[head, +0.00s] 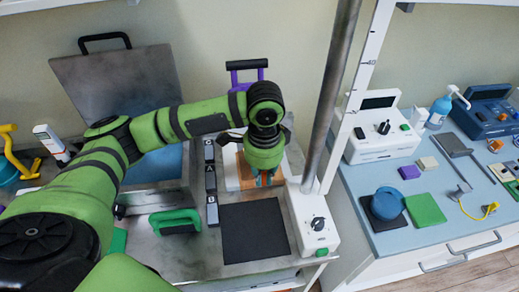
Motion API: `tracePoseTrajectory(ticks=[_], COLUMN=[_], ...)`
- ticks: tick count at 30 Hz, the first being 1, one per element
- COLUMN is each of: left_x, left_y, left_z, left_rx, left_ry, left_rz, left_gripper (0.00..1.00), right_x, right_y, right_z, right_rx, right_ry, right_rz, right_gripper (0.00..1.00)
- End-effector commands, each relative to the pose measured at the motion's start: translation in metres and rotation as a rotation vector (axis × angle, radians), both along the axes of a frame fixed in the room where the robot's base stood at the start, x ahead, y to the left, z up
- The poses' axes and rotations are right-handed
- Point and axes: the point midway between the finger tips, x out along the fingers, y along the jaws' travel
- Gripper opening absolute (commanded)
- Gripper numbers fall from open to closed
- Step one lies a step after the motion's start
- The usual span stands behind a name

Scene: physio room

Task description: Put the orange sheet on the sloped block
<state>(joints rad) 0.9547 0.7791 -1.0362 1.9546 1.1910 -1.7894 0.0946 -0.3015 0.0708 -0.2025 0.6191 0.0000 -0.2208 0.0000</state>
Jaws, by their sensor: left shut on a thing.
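An orange-brown piece (245,172), which looks like the orange sheet, shows beside and beneath my left gripper (266,180). My right gripper is not in view.
A flat black pad (254,232) lies in front of the gripper. A white device with a knob (317,226) stands to the right, near a metal pole (332,90). A green-handled object (175,222) lies left. The right-hand counter holds several items, including a blue round piece (386,204).

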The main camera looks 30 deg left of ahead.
Motion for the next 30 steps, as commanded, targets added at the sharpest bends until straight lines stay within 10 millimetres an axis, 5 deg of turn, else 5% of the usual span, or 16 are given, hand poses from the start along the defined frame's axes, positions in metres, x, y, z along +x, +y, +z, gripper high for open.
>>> tracePoseTrajectory(ticks=[6, 12, 30], left_x=[0.047, 0.073, 0.078], left_y=[0.036, 0.055, 0.059], left_z=[0.004, 0.002, -0.035], left_rx=[0.001, -0.001, 0.001], left_ry=[0.001, 0.001, -0.001], left_rz=[0.005, 0.0, -0.004], left_gripper=[0.0, 0.0, 0.0], right_x=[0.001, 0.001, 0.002], right_y=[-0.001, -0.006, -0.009], right_z=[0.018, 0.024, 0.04], right_rx=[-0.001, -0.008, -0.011], right_ry=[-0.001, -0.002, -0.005], right_rz=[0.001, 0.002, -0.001], right_gripper=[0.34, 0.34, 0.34])
